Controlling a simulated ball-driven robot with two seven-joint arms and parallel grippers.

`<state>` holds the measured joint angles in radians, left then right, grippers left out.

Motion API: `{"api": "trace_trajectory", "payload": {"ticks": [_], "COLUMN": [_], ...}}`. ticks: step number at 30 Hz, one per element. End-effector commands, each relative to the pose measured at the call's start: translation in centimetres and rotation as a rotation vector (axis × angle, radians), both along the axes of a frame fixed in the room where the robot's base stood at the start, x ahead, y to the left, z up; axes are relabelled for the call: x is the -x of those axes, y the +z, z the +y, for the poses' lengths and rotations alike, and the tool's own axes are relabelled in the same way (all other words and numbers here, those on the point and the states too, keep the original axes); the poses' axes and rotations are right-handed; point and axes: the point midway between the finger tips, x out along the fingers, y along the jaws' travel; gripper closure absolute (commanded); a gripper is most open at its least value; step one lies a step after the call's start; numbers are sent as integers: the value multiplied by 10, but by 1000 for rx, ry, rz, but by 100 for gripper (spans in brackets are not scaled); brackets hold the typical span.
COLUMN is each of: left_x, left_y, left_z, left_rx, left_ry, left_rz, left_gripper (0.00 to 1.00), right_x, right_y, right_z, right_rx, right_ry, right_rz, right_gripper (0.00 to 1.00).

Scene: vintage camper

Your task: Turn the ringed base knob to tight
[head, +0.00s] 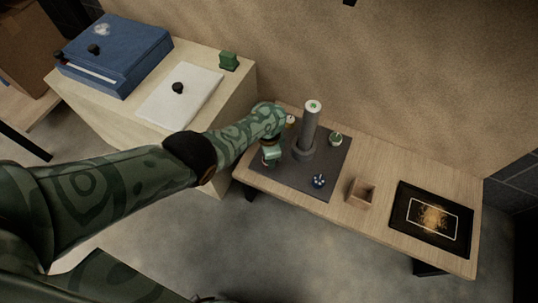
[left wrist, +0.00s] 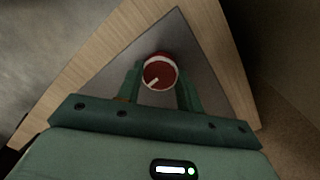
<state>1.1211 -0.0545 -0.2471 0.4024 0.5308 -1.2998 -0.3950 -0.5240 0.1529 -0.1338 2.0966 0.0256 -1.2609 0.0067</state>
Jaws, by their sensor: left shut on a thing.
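A round red-brown knob (left wrist: 160,74) with a pale ring around its rim and a pale pointer line shows in the left wrist view. The pointer line runs from near the centre to the lower left. My left gripper (left wrist: 160,84) is shut on this knob, one finger on each side. In the head view my left gripper (head: 270,156) is at the left part of a dark grey mat (head: 290,182) and hides the knob. A grey upright post (head: 309,128) with a round base stands on the mat. My right gripper is not in view.
Near the post are a pale knob (head: 291,121), a green-and-white knob (head: 336,139) and a blue knob (head: 318,181). A small wooden box (head: 361,193) and a black framed panel (head: 431,218) lie to the right. A green block (head: 229,61) and blue case (head: 115,50) are behind left.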

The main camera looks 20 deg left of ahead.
Motion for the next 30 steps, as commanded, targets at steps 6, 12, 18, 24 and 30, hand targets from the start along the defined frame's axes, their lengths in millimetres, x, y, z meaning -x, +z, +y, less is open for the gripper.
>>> {"api": "trace_trajectory", "payload": {"ticks": [6, 12, 18, 24, 30], "left_x": [0, 0, 0, 0, 0], "left_y": [0, 0, 0, 0, 0], "left_z": [-1, -2, -2, -2, -3], "left_rx": [3, 1, 1, 2, 2], "left_ry": [-204, -395, -584, -774, -964], "left_rz": [-1, 0, -1, -1, -2], "left_gripper": [86, 86, 86, 86, 86], "right_x": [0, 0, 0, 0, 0], "right_y": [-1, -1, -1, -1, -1], "right_z": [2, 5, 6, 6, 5], "right_rx": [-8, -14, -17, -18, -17], "right_ry": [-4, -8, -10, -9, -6], "right_rz": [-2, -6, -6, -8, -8], "right_gripper": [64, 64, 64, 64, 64]}}
